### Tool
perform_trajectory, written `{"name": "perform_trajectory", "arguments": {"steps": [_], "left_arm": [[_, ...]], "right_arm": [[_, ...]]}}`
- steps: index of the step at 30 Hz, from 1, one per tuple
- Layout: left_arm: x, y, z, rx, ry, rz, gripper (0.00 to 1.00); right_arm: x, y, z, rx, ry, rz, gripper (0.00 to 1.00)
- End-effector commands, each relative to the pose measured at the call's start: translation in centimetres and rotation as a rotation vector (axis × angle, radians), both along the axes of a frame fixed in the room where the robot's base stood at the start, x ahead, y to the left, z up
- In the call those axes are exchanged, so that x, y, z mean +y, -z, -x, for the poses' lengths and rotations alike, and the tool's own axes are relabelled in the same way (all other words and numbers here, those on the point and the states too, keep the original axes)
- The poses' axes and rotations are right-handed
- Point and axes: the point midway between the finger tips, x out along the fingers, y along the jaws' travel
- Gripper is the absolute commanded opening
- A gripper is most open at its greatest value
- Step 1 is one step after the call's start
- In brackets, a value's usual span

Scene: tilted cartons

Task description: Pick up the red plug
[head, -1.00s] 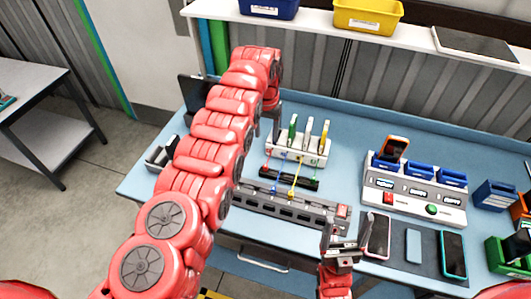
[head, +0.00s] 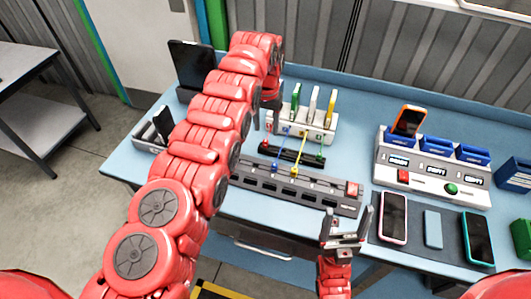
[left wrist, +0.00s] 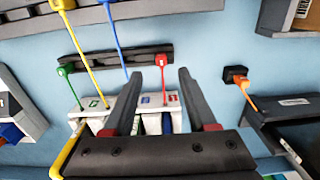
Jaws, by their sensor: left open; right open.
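The red plug (left wrist: 161,60) sits at the right part of a black strip (left wrist: 115,57) in the left wrist view, with a red cable running down to a white block (left wrist: 150,125). In the head view the red plug (head: 265,146) is at the strip's left end. My left gripper (left wrist: 160,74) is open and empty, and in the picture its two fingertips lie either side of the plug and its cable. In the head view my left gripper (head: 267,116) points down above the bench near the plug. My right gripper (head: 346,213) is open and empty at the bench's front.
Green (head: 320,155), blue (head: 275,167) and yellow (head: 295,171) plugs with cables are close by. A grey rail (head: 300,189) lies in front of the strip. Phones (head: 393,216) and a charging station (head: 432,172) stand to the right. A grey holder (head: 150,140) is at the left.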

Motion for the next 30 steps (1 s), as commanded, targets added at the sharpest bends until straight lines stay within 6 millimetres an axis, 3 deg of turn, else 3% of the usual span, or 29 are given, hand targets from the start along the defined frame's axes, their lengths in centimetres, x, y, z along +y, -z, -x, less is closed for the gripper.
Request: {"name": "perform_trajectory", "arguments": {"steps": [11,12,18,24,25,30], "left_arm": [[0.2,2.3,0.1,0.001,-0.003,0.0,0.57],[0.2,2.5,0.2,0.001,-0.002,0.0,0.57],[0.2,5.6,0.2,0.0,-0.001,-0.001,0.57],[0.2,5.6,0.2,-0.001,-0.001,-0.001,0.57],[0.2,5.6,0.2,-0.001,-0.001,-0.001,0.56],[0.2,5.6,0.2,-0.001,-0.001,-0.001,0.25]], "right_arm": [[0.0,0.6,0.0,-0.001,0.0,0.0,0.79],[0.0,-0.1,0.0,0.0,0.0,0.0,0.79],[0.0,0.5,0.0,0.0,0.0,0.0,0.79],[0.0,0.4,0.0,-0.001,0.0,0.0,0.79],[0.0,0.4,0.0,-0.001,0.0,0.0,0.79],[0.0,0.4,0.0,-0.001,0.0,0.0,0.79]]}}
